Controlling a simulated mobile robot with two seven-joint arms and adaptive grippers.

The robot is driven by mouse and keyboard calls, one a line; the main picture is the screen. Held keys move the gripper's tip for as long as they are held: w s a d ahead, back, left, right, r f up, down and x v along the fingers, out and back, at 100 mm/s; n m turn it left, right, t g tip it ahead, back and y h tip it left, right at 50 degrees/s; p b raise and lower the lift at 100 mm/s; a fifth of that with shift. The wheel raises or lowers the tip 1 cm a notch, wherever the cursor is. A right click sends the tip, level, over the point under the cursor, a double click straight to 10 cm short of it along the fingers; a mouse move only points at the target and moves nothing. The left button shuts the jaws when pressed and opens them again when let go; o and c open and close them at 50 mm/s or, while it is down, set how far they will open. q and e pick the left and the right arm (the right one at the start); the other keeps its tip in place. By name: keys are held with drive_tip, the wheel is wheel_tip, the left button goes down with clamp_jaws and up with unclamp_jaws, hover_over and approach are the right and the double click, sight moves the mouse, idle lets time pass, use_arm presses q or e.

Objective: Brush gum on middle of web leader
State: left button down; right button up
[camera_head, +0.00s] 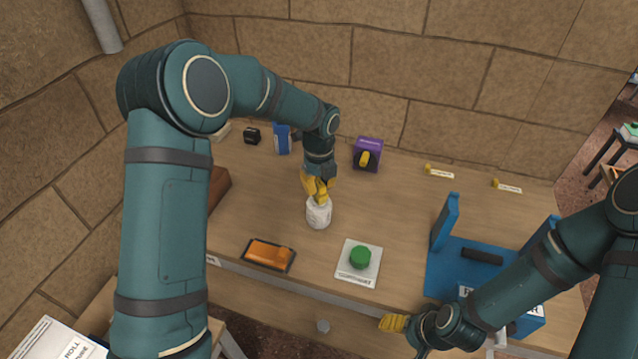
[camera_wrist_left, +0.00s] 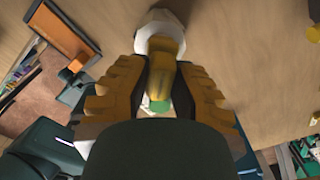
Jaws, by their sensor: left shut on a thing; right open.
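A white gum pot (camera_head: 319,214) stands on the wooden table near the middle. My left gripper (camera_head: 318,188) is right above it, shut on a yellow brush handle (camera_wrist_left: 161,76). In the left wrist view the handle runs between the fingers to the white pot (camera_wrist_left: 160,42); the bristles are hidden, and I cannot tell how deep they sit. My right gripper (camera_head: 393,323) is open and empty at the table's front edge. A blue stand (camera_head: 440,265) with a dark bar is at the right, partly behind my right arm. I cannot clearly make out the web leader.
A dark tray with an orange block (camera_head: 268,254) and a green knob on a white card (camera_head: 360,257) lie in front. A purple box (camera_head: 367,154), blue container (camera_head: 282,139) and small black object (camera_head: 252,135) stand behind. The table between pot and stand is clear.

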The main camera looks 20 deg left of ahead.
sight(319, 182)
use_arm(q)
drive_tip(key=shift+r+p, duration=2.85)
drive_tip(key=shift+r, duration=0.65)
